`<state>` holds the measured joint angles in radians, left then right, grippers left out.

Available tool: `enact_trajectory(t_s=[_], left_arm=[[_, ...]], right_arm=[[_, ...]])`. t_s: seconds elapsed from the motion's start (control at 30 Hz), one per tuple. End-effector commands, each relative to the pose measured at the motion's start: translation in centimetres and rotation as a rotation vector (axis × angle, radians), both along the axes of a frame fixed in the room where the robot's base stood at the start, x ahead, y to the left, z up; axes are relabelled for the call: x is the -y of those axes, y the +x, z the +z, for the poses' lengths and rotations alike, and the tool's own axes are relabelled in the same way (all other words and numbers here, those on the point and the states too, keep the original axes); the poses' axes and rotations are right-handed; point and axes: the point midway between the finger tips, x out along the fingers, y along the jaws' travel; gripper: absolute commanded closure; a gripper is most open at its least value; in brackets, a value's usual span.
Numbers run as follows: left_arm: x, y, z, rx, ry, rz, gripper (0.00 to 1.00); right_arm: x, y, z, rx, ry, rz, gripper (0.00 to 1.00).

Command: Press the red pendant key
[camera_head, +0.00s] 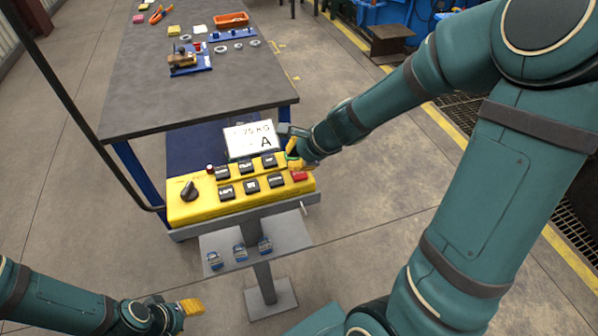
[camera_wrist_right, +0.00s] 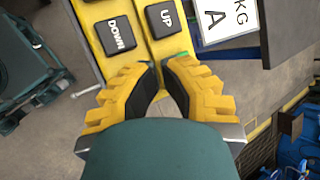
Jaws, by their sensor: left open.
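The yellow pendant box (camera_head: 195,211) lies on a grey stand in the middle of the head view. Its red key (camera_head: 299,176) is at the right end of the front row. My right gripper (camera_head: 295,157) is over the box's right end, just behind the red key; contact cannot be told. In the right wrist view its fingertips (camera_wrist_right: 160,66) are drawn together with nothing visible between them. The red key is hidden there, while the DOWN key (camera_wrist_right: 116,35) and UP key (camera_wrist_right: 165,19) show beyond the fingers. My left gripper (camera_head: 190,306) is open and empty, low at the left.
A sign (camera_head: 251,139) reading A stands behind the box. A black knob (camera_head: 189,191) and small red lamp (camera_head: 209,168) are at the box's left. A grey table (camera_head: 190,95) stands behind.

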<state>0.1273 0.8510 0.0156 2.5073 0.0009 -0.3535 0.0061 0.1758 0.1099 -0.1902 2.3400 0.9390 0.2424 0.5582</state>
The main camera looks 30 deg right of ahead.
Motion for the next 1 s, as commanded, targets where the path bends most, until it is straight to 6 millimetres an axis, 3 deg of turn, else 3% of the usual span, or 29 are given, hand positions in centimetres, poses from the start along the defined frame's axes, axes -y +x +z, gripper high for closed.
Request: enact_trajectory(t_s=[1.0], left_arm=[[0.00, 0.00, -0.92, 0.000, 0.000, 0.000, 0.52]], right_arm=[[0.01, 0.00, -0.88, 0.000, 0.000, 0.000, 1.00]])
